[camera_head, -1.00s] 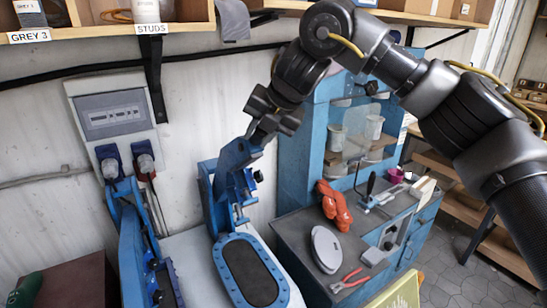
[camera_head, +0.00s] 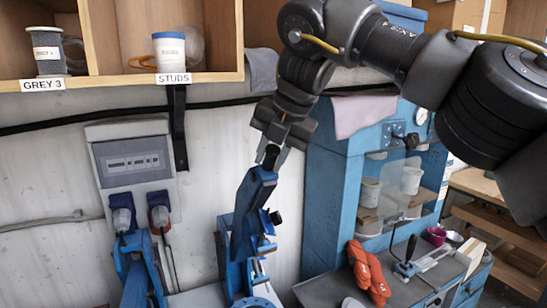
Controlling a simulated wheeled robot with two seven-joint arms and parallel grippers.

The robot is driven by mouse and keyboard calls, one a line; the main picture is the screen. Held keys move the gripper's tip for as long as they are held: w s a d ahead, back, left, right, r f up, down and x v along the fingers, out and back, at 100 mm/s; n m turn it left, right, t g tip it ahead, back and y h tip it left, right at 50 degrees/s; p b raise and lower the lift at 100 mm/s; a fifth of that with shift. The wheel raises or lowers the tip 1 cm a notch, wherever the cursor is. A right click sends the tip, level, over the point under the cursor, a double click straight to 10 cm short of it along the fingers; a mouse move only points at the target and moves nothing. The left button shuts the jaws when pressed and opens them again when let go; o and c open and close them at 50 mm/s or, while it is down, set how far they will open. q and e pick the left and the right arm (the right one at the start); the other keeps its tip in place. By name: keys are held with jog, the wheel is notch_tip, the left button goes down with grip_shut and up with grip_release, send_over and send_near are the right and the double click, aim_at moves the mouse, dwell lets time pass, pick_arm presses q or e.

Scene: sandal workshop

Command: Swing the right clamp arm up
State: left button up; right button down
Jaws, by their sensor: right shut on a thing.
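The right clamp arm (camera_head: 253,200) is a blue metal bar in the lower middle of the head view. It stands steeply raised and leans slightly right, with its foot at the blue clamp frame near the bottom edge. My right gripper (camera_head: 269,155) reaches down from above and is shut on the upper end of this arm. The fingers hide part of that end. A second blue clamp (camera_head: 138,272) stands to the left, partly cut off by the bottom edge. My left gripper is not in view.
A wooden shelf (camera_head: 120,82) with a studs tub (camera_head: 169,52) hangs at the upper left. A grey switch box (camera_head: 133,160) is on the wall. A blue cabinet (camera_head: 330,190) stands close to the right, with orange gloves (camera_head: 368,272) on its bench.

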jog(key=c, duration=1.3)
grip_release()
jog(key=shift+f, duration=0.15)
jog(key=shift+c, duration=0.2)
jog(key=shift+o, duration=0.7)
jog(key=shift+w+a, duration=0.15)
jog(key=shift+w, duration=0.05)
jog(key=shift+s, duration=0.1)
jog(key=v, duration=1)
jog(key=shift+r, duration=0.35)
